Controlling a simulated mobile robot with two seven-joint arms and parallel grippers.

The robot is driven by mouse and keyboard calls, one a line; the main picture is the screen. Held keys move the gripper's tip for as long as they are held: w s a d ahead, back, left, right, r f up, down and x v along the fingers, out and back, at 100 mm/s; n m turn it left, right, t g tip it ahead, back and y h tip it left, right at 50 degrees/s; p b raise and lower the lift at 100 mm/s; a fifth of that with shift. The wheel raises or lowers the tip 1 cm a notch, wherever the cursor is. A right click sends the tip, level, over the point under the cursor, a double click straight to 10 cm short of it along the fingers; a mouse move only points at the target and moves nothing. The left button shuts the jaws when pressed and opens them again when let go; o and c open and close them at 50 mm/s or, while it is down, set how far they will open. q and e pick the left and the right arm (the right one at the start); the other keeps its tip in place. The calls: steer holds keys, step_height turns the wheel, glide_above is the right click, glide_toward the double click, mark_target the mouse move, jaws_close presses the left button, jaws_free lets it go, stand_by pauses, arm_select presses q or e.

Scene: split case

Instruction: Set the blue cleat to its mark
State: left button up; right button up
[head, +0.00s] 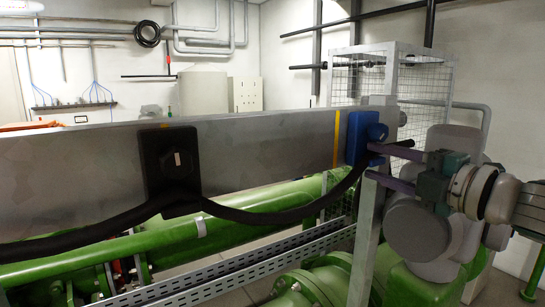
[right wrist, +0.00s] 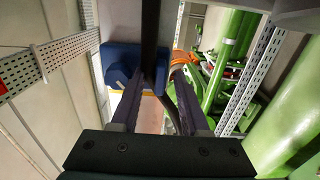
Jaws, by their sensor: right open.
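The blue cleat (head: 356,137) sits on the face of the grey metal beam near its right end. A yellow stripe (head: 336,140) runs down the beam just left of the cleat, with a narrow grey gap between. My right gripper (head: 373,162) is open, its two purple fingers pointing left at the cleat's lower right side. In the right wrist view the blue cleat (right wrist: 116,62) lies beyond the left fingertip, and the black cable (right wrist: 149,40) shows at the gap between the fingers (right wrist: 160,78). Contact with either cannot be told. My left gripper is out of view.
A black cleat (head: 170,165) on the beam (head: 80,165) carries the black cable (head: 270,213), which sags and rises to the blue cleat. Green pipes (head: 240,232) and a perforated rail (head: 240,272) run below. A mesh cage (head: 425,80) stands behind at right.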

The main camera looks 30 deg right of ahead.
jaws_close()
stand_by(1.4)
